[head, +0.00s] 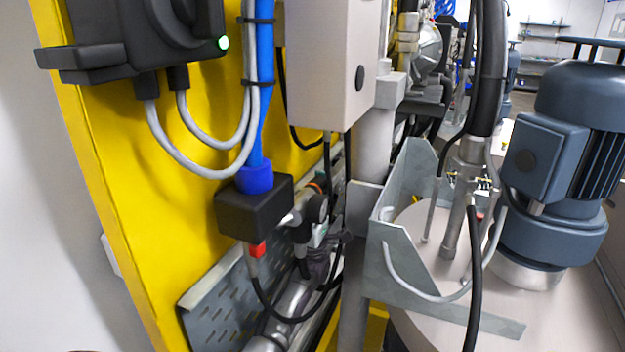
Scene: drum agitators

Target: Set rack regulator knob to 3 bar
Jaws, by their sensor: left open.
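The rack's fittings sit low on the yellow panel, in the middle of the head view. A small dark round part (315,206) with an orange edge shows there and looks like the regulator knob; its scale cannot be read. My left gripper (332,240) appears as a small dark shape among the fittings just below this part, at the end of a silver link from the lower left. It is open. Cables and fittings partly hide it, and I cannot tell whether it touches the knob. My right gripper is not in view.
A black box (254,207) with a blue hose (264,90) hangs in front of the fittings, with loose black cables below. A grey cabinet (325,65) is above. A metal bracket (405,245) and a drum with a blue-grey motor (555,160) stand at right.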

